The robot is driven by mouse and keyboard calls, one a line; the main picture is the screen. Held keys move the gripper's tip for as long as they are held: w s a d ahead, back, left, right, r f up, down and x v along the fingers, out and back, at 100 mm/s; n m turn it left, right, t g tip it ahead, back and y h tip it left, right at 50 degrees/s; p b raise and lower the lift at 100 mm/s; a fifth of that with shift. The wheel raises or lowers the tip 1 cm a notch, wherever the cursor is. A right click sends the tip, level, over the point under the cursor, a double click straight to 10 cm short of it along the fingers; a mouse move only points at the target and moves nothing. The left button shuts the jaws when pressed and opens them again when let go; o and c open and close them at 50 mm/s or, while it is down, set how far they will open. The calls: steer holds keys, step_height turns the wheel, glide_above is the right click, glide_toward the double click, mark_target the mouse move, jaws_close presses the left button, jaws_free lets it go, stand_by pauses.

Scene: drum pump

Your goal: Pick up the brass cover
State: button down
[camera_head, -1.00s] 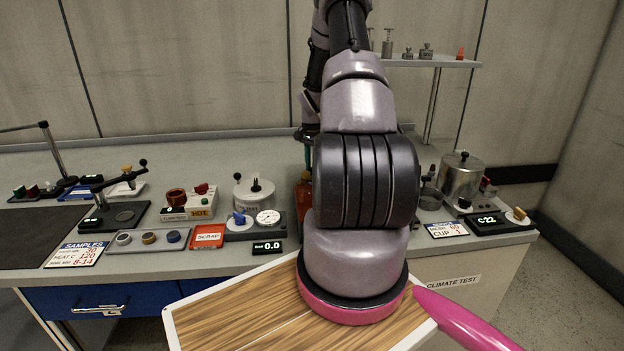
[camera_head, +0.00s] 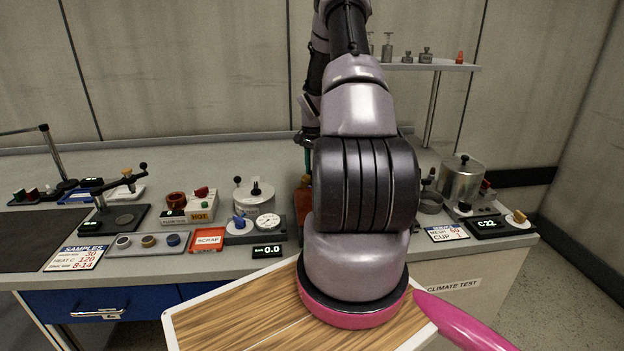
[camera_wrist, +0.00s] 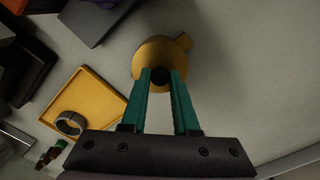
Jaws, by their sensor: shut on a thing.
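The brass cover (camera_wrist: 152,52) is a round yellow disc with a side tab and a black knob, seen from above in the wrist view. My gripper (camera_wrist: 161,76) has its two teal fingers closed around the black knob at the near side of the disc. The fingertips hide part of the knob. I cannot tell whether the cover is resting on something or raised. In the head view my own arm hides most of the gripper and the cover.
In the wrist view a yellow tray (camera_wrist: 84,96) holding a grey ring (camera_wrist: 70,122) lies to the left, with dark boxes above it. In the head view a steel pot (camera_head: 460,182) stands right of my arm, and a gauge unit (camera_head: 256,222) stands left.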

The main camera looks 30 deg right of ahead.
steer(key=shift+r, duration=0.15)
step_height(320, 180, up, 13)
stand_by(0.6)
